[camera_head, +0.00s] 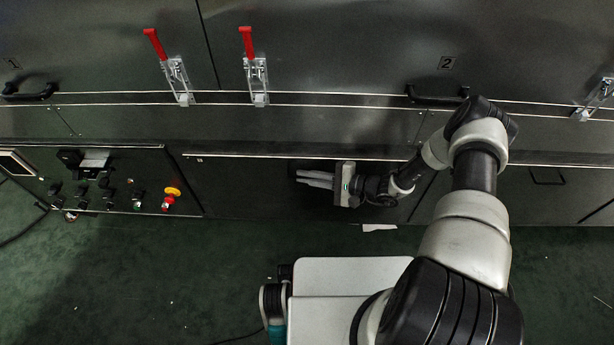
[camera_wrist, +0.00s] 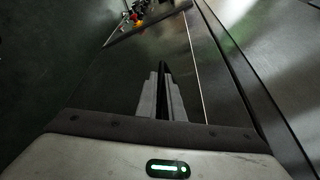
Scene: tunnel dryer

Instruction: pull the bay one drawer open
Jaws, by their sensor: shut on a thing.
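The bay one drawer is the wide dark front panel (camera_head: 240,190) low on the dryer, right of the control panel; it also shows in the wrist view (camera_wrist: 110,80). I see no clear gap that shows it standing out. My gripper (camera_head: 304,178) lies sideways in front of this panel, its fingers pointing left. In the wrist view my gripper (camera_wrist: 161,72) has its two grey fingers on either side of a thin black bar (camera_wrist: 163,90), which looks like the drawer's handle. The fingers are shut on it. Most of the handle is hidden by the gripper in the head view.
A control panel (camera_head: 120,178) with knobs and a red button stands left of the drawer. Red-handled clamps (camera_head: 178,80) and black handles (camera_head: 30,92) sit above. Another drawer handle (camera_head: 546,178) is at right. The green floor (camera_head: 150,270) before the drawer's left part is clear.

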